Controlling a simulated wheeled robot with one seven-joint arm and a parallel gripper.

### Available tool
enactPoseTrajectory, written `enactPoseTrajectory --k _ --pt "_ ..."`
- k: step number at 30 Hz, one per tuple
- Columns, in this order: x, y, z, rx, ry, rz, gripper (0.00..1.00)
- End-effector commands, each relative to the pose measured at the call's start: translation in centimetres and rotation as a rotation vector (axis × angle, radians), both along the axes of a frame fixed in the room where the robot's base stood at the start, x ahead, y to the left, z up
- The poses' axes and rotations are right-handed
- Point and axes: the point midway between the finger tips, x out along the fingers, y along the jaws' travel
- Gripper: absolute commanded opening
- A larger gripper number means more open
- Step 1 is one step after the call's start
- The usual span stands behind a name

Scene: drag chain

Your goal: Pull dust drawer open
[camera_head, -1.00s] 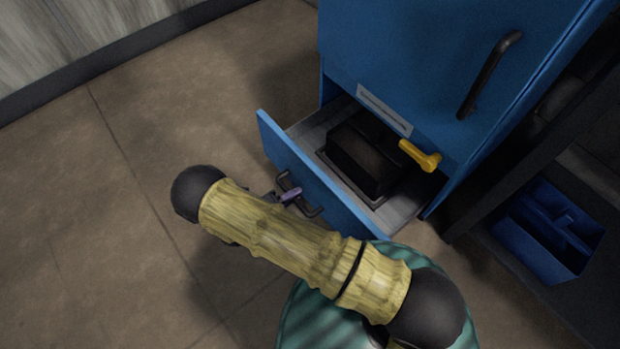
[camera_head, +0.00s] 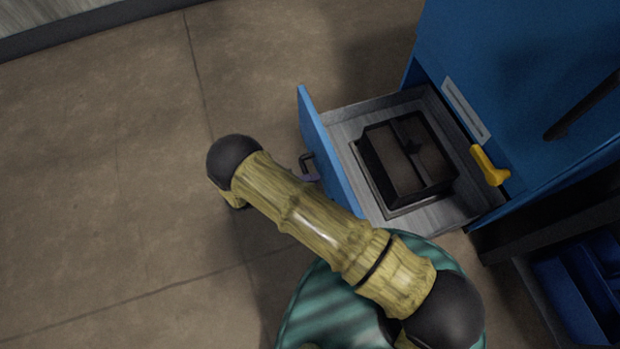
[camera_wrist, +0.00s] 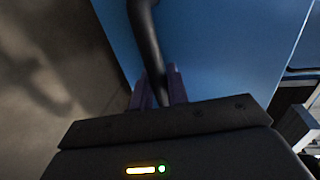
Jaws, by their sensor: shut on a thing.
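The dust drawer (camera_head: 332,165) stands well out from the blue cabinet (camera_head: 520,60). Its inside is grey, and a dark box (camera_head: 405,160) sits in it on a flat plate. The black drawer handle (camera_head: 307,160) on the blue front is mostly hidden behind my arm in the head view. In the wrist view the handle (camera_wrist: 146,40) runs down between the purple fingers of my gripper (camera_wrist: 159,88). The gripper is shut on the handle, close to the blue drawer front (camera_wrist: 215,50).
A yellow lever (camera_head: 489,166) sticks out at the cabinet's lower edge, above the drawer. A dark handle (camera_head: 585,105) is on the cabinet face. A blue bin (camera_head: 580,285) stands at lower right. The floor (camera_head: 110,190) to the left is clear.

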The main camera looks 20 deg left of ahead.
Motion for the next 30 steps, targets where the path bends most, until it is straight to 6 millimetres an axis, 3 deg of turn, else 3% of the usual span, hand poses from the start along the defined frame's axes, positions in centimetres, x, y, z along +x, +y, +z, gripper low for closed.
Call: enactPoseTrajectory --k 1,2,4,20,30 --pt "-0.1 -0.1 -0.2 0.0 0.004 0.0 0.0" --pt "-0.1 -0.1 -0.2 0.0 0.004 0.0 0.22" --pt "-0.1 -0.1 -0.1 0.0 0.004 0.001 0.36" --pt "-0.1 0.2 0.1 0.001 0.0 0.002 0.36" --pt "-3.1 3.9 1.2 0.003 0.0 0.003 0.36"
